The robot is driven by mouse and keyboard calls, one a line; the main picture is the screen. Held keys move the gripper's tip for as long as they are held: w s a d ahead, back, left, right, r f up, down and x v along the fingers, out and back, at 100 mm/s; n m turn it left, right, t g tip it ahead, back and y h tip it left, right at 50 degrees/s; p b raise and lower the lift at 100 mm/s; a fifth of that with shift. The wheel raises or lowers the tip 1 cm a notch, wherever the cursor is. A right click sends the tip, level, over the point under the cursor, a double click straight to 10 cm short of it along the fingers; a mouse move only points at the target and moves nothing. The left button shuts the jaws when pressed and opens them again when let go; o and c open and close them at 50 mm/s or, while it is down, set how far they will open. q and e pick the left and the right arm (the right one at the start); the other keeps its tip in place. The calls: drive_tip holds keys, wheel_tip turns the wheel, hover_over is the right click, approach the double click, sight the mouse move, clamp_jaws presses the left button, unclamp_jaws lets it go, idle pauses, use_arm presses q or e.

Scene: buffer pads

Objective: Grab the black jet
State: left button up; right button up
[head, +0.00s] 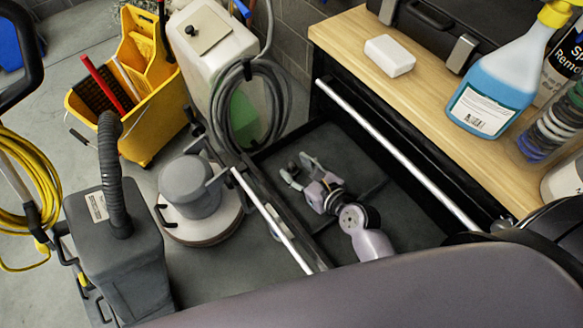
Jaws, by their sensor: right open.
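I cannot pick out a black jet anywhere in the head view. My right gripper (297,170) is over the open dark drawer (375,215), near its back left part, with its fingers spread apart. I see nothing clearly held between the fingers, though the gap is small and dark. The part of the drawer floor under my right arm is hidden. My left gripper is not in view.
A wooden worktop (400,95) over the drawer holds a white block (390,56), a black case (430,25) and a blue spray bottle (497,85). A floor machine (192,195), grey tank (115,250) and yellow bucket (150,115) stand left of the drawer.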

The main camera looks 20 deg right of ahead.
drive_tip(key=shift+x, duration=0.95)
drive_tip(key=shift+s, duration=0.1)
clamp_jaws()
